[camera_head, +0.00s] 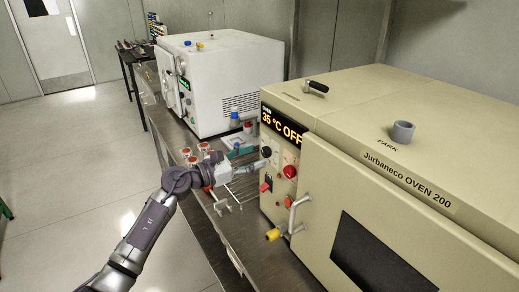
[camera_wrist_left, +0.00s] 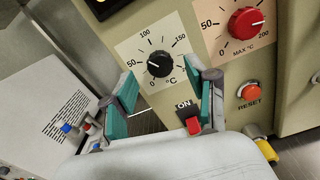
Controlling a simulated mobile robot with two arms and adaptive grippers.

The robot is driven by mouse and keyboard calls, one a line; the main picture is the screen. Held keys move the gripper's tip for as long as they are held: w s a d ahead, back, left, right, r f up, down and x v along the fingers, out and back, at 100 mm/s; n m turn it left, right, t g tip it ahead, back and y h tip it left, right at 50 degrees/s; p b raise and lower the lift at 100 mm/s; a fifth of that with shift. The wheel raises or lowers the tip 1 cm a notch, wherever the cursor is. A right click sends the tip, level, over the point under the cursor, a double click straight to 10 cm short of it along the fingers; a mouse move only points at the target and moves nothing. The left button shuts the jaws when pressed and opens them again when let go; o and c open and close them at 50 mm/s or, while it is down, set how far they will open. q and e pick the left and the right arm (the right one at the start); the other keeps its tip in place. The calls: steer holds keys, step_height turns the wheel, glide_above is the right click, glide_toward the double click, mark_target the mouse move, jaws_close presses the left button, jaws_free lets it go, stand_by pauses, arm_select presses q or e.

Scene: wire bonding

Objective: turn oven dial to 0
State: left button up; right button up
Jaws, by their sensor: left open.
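The beige oven (camera_head: 390,180) stands at the right, and its display (camera_head: 281,126) reads 35 °C OFF. Its black dial (camera_head: 266,152) shows in the left wrist view (camera_wrist_left: 160,64) on a white scale marked 0, 50, 100 and 150. The dial's pale mark seems to face left, near the 50 side; its exact reading is hard to tell. My left gripper (camera_head: 252,158) is open in front of the panel. In the left wrist view its teal-padded fingers (camera_wrist_left: 166,84) stand either side of the dial, apart from it. My right gripper is out of view.
A red max-temperature dial (camera_wrist_left: 245,23), an orange reset button (camera_wrist_left: 249,91) and a red ON switch (camera_wrist_left: 192,123) sit close to the black dial. The oven's door handle (camera_head: 297,213) juts out below. A white instrument (camera_head: 218,82) stands behind on the bench.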

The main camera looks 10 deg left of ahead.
mark_target(266, 152)
arm_select(q)
steer(key=shift+x, duration=1.35)
jaws_close()
